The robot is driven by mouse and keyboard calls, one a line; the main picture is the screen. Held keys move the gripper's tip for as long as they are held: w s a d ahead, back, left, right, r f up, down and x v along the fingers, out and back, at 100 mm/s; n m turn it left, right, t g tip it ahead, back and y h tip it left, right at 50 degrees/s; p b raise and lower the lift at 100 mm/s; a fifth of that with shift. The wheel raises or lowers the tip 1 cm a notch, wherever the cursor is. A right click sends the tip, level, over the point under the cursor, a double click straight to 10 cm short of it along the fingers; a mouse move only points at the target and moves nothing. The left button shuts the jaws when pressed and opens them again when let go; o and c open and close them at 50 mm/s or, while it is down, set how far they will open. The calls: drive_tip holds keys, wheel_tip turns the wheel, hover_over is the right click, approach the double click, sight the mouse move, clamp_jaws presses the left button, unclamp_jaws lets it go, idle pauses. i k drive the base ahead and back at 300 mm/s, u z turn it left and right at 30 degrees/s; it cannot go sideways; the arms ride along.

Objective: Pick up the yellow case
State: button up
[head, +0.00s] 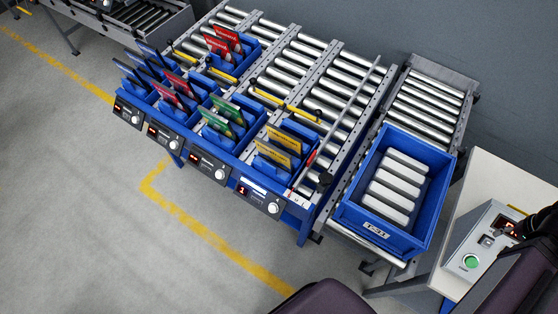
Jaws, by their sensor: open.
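Two yellow-faced cases stand tilted in a blue bin at the front right end of the row of bins. The rear yellow case (284,139) and the front yellow case (272,154) are close together, with dark cases or edges beside them. I cannot tell which of the two is the one named. The bin (259,169) holds their lower parts, which are hidden.
Neighbouring blue bins hold green cases (217,125), red cases (173,98) and blue cases (133,74). Control boxes with knobs (259,199) line the front. A blue crate (376,230) with several grey blocks (398,180) stands at right. The grey floor (80,170) at left is clear.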

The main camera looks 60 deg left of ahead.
sight(265, 149)
drive_tip(key=z, duration=0.1)
drive_tip(key=k, duration=1.8)
drive_tip(key=u, duration=0.95)
drive_tip(key=i, duration=0.5)
drive_tip(key=z, duration=0.05)
